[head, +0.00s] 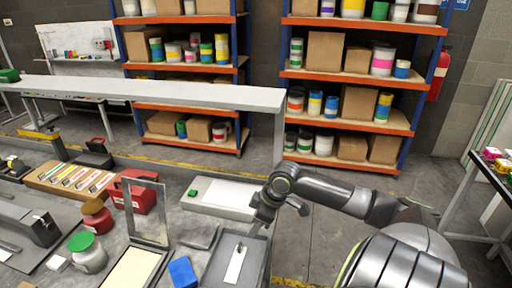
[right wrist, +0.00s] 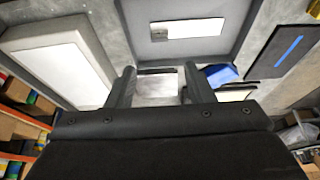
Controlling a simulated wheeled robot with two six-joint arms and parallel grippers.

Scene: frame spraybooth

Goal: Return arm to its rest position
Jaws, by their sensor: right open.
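My right gripper (head: 252,228) is above the right part of the workbench, over the back edge of a grey tray (head: 258,262). In the right wrist view its two fingers (right wrist: 160,78) are apart. A pale panel (right wrist: 157,88) shows between them; I cannot tell its distance from the fingers, and the jaws are open. The grey tray holds a white strip (head: 235,264), which also shows in the right wrist view (right wrist: 188,29). My right arm reaches in from the lower right of the head view. My left gripper is not in view.
A pale flat box (head: 225,195) lies just behind my gripper, with an upright clear frame (head: 148,212) to the left. A blue block (head: 183,272) and red toolbox (head: 133,190) are also on the bench. Shelving (head: 350,120) stands behind; open floor lies right.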

